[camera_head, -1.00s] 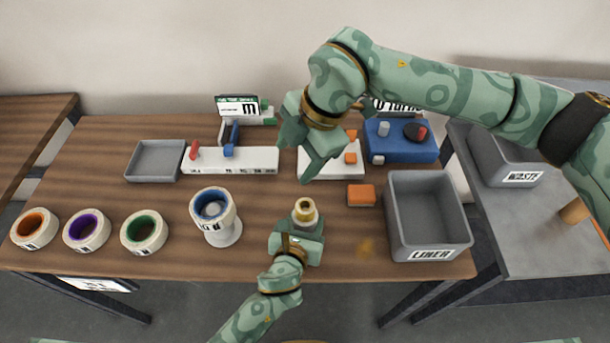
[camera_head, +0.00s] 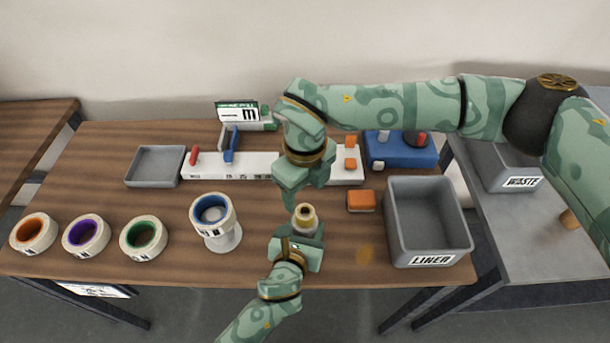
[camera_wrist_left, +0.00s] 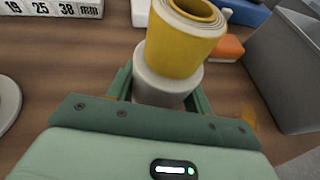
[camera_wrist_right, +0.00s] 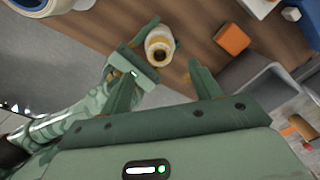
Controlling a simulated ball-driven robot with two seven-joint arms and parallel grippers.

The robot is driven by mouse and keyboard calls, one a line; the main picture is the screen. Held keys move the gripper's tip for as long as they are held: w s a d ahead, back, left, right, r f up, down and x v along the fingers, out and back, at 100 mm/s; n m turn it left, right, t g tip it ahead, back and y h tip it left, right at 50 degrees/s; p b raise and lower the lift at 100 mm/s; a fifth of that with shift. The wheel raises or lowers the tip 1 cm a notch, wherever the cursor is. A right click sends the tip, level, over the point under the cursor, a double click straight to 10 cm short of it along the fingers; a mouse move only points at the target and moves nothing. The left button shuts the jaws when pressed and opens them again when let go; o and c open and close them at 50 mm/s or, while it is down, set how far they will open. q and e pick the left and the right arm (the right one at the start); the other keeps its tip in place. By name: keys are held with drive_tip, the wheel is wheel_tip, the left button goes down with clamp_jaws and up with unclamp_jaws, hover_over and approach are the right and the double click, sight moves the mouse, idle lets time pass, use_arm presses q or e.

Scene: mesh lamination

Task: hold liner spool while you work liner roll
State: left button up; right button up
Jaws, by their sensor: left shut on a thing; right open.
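The liner roll (camera_wrist_left: 187,42) is a yellow ring with a pale outer layer in the left wrist view. It sits on the pale grey liner spool (camera_wrist_left: 165,88), near the table's front edge. My left gripper (camera_head: 298,236) is shut on the spool below the roll; its fingers lie on both sides in the left wrist view. My right gripper (camera_head: 292,196) is open above and behind the roll. In the right wrist view the roll and spool (camera_wrist_right: 160,45) show beyond the open fingers, apart from them, with my left gripper alongside.
The grey LINER bin (camera_head: 430,222) and an orange block (camera_head: 361,201) stand to the right. A blue-cored roll on a white stand (camera_head: 215,220) is to the left, with several rolls farther left. A white numbered fixture (camera_head: 255,166) and blue device (camera_head: 400,150) are behind.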

sight(305, 215)
wheel_tip(305, 215, down, 8)
drive_tip(key=shift+f, duration=0.1)
drive_tip(key=c, duration=1.2)
drive_tip(key=shift+c, duration=0.2)
drive_tip(key=shift+r, duration=0.25)
drive_tip(key=shift+r, duration=3.6)
use_arm(q)
drive_tip(key=o, duration=1.5)
drive_tip(key=shift+c, duration=0.2)
